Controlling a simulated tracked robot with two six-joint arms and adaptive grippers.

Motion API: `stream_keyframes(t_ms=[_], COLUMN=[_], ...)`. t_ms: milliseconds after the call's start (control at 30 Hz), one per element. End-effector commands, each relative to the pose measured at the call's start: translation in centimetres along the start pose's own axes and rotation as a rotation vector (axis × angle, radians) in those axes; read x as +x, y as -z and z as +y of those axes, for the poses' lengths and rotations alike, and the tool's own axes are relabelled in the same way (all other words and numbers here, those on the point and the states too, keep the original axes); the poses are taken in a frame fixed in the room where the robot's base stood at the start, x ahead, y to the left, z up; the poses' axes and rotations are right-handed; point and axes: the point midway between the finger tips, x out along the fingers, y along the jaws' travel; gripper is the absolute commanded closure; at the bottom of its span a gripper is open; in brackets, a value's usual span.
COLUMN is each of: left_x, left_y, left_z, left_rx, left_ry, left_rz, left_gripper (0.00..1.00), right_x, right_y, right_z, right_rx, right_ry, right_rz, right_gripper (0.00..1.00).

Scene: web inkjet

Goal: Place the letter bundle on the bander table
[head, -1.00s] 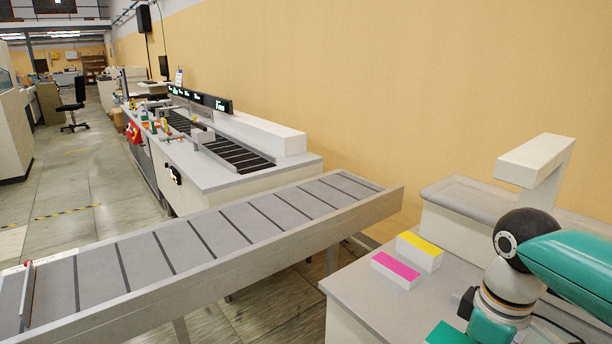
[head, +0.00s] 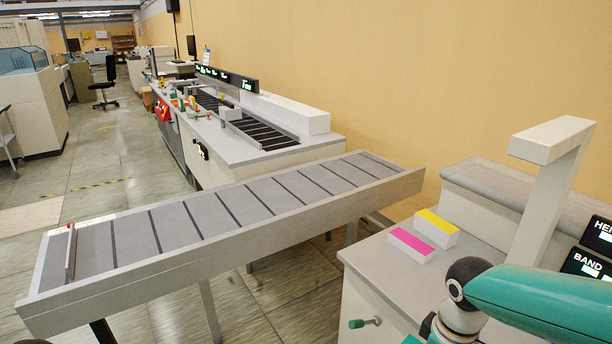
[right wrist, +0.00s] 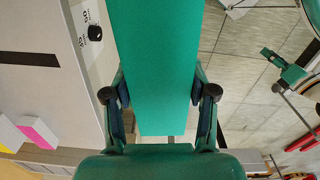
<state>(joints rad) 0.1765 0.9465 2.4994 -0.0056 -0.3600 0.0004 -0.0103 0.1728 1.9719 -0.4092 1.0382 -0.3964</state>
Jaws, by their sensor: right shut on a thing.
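The letter bundle (right wrist: 155,70) is a long block with a green top in the right wrist view. My right gripper (right wrist: 160,97) is shut on it, with one finger at each long side. The far end of the bundle runs out of the picture. The bander table (head: 385,262) is the grey-topped table at the right in the head view. Its edge also shows in the right wrist view (right wrist: 50,95), to the left of the bundle. In the head view my right arm covers the table's front, and the gripper is mostly below the picture. My left gripper is not in view.
A magenta-topped bundle (head: 411,245) and a yellow-topped bundle (head: 436,228) lie side by side on the bander table. A white arch (head: 552,185) stands to their right, near display panels (head: 585,268). A grey conveyor (head: 230,215) lies left of the table, with a floor gap between.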

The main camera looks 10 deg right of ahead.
Motion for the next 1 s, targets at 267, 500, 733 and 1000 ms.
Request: stream_keyframes(t_ms=[267,500,733,1000], left_x=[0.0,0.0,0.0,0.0], left_y=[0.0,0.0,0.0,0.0], left_z=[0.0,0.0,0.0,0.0], left_rx=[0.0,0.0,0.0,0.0], left_ry=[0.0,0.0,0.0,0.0], left_rz=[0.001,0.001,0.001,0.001], left_gripper=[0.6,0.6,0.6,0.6], right_x=[11.3,13.3,13.2,13.2], right_y=[6.0,10.5,11.0,11.2], right_z=[-1.3,-0.3,-0.1,-0.3], right_rx=[0.216,0.533,0.627,0.621], right_ry=[0.006,0.0,0.0,0.0], right_rz=[-0.008,0.002,0.001,0.001], right_gripper=[0.87,0.87,0.87,0.87])
